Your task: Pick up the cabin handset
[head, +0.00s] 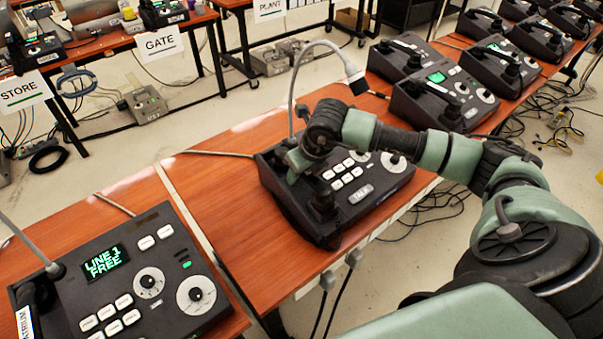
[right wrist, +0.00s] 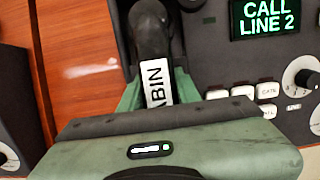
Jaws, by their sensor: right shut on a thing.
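The cabin handset (right wrist: 152,35) is black, with a white label (right wrist: 157,84) whose visible letters read "ABIN". It lies along the left side of a dark desk phone (head: 385,185) with white keys and dials. My right gripper (head: 302,166) is over the left part of this phone, its fingers pointing down. In the right wrist view its green fingers (right wrist: 157,95) are on both sides of the handset, shut on it around the label. The gripper body hides the near end of the handset there. I cannot tell whether the handset is clear of its cradle. My left gripper is not in view.
The phone's display (right wrist: 264,17) reads "CALL LINE 2". A gooseneck microphone (head: 292,85) rises behind the gripper. Another phone (head: 130,280) at lower left shows "LINE 1 FREE". More phones (head: 440,95) stand at upper right. Bare tabletop (head: 205,190) lies left of the gripper.

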